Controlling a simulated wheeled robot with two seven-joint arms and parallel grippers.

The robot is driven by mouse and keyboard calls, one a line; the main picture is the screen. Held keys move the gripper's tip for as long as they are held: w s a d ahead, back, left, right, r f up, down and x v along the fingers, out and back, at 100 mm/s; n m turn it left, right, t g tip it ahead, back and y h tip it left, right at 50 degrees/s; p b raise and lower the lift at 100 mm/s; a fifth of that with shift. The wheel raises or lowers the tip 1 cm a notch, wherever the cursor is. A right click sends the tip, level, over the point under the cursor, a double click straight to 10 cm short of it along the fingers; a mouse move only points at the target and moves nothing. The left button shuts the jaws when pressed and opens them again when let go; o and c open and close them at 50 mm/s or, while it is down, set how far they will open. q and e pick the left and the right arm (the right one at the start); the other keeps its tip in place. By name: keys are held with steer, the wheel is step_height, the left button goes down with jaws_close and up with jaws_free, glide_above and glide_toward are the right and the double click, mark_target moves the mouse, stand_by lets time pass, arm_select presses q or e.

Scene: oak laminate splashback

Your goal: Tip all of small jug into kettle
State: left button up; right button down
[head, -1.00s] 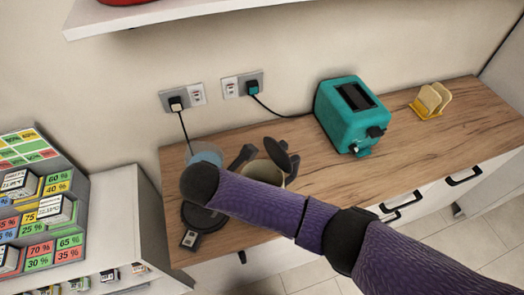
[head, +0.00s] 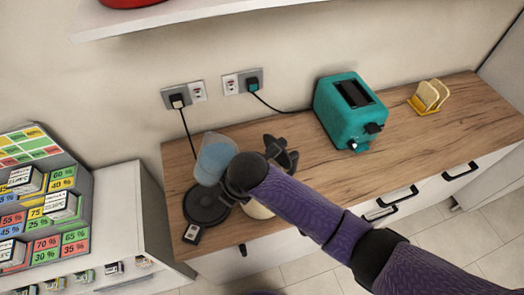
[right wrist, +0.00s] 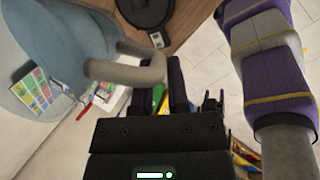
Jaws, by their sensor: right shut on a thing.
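The small jug (head: 215,158) is translucent blue and appears raised above the left part of the counter in the head view. In the right wrist view the jug (right wrist: 60,45) fills the upper left, with its grey handle (right wrist: 128,72) reaching between my fingers. My right gripper (right wrist: 168,85) is shut on that handle; in the head view my forearm hides the fingers. The cream kettle (head: 256,210) is mostly hidden by my right arm, with dark parts (head: 284,152) showing behind my wrist. I cannot see its opening or the jug's contents. My left gripper is out of view.
A round black base (head: 206,206) lies on the wooden counter (head: 330,165), left of the kettle. A teal toaster (head: 350,110) and a yellow toast rack (head: 428,98) stand farther right. A shelf (head: 200,16) runs above. A display of coloured labels (head: 45,200) is at left.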

steer(key=shift+w+d+r+y+b, duration=0.15)
steer(key=shift+d+y+b, duration=0.15)
steer(key=shift+y, duration=0.25)
steer(key=shift+d+r+y+b, duration=0.15)
steer(key=shift+d+y, duration=0.15)
steer(key=shift+y, duration=0.25)
steer(key=shift+r+y+b, duration=0.2)
steer(key=shift+y+b, duration=0.55)
steer(key=shift+y, duration=0.05)
stand_by(0.6)
steer(key=shift+a+r+g+y+b, duration=0.15)
steer(key=shift+r+y+b, duration=0.1)
steer(key=shift+y+b, duration=0.75)
steer(key=shift+d+r+g+y+b, duration=0.15)
steer(key=shift+y+b, duration=0.45)
steer(key=shift+b, duration=0.8)
steer(key=shift+a+r+y+b, duration=0.2)
steer(key=shift+r+y+b, duration=0.25)
steer(key=shift+y+b, duration=1.3)
steer(key=shift+d+r+b, duration=0.3)
steer(key=shift+d+b, duration=0.3)
steer(key=shift+b, duration=0.05)
stand_by(0.7)
